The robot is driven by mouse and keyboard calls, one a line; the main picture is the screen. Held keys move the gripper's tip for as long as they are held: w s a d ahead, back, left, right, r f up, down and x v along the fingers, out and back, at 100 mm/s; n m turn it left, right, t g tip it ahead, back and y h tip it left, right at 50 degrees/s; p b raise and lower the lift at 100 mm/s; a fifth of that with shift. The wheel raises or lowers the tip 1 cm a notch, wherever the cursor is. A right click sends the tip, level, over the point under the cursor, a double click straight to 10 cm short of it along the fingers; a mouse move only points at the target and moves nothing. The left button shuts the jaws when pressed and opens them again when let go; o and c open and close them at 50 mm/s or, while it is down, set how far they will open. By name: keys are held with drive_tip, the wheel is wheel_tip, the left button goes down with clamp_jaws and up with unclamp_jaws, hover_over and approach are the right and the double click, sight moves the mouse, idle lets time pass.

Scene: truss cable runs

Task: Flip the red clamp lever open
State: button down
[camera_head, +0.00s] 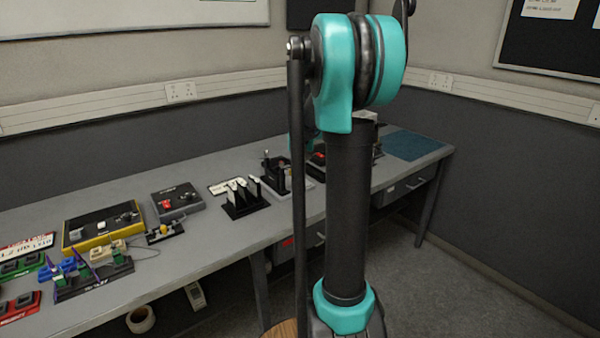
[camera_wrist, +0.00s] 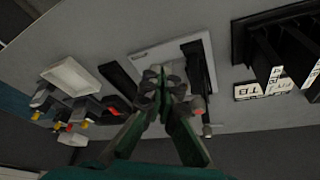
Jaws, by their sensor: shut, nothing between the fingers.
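My gripper (camera_wrist: 160,82) is shut and empty in the wrist view, its dark fingertips together over a light base plate (camera_wrist: 207,58) with a black fixture on it. A small pinkish-red part (camera_wrist: 197,112) shows just right of my fingers; it may be the tip of the red clamp lever, but most of the mechanism is hidden by my fingers. I cannot tell whether the fingers touch it. In the head view the black clamp fixture (camera_head: 277,172) stands on the grey bench, partly behind my arm. My gripper is not clear there.
A black rack with white labelled cards (camera_wrist: 275,70) stands close on the right in the wrist view. Several connectors with red and yellow tips (camera_wrist: 75,112) lie left beside a white tray (camera_wrist: 75,77). The head view shows a yellow-edged box (camera_head: 103,226) farther left on the bench.

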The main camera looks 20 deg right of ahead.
drive_tip(key=x, duration=0.9)
drive_tip(key=w, duration=0.1)
drive_tip(key=w+d, duration=0.1)
drive_tip(key=w, duration=0.1)
drive_tip(key=shift+f, duration=0.1)
drive_tip(key=shift+w+d, duration=0.1)
drive_tip(key=shift+w, duration=0.3)
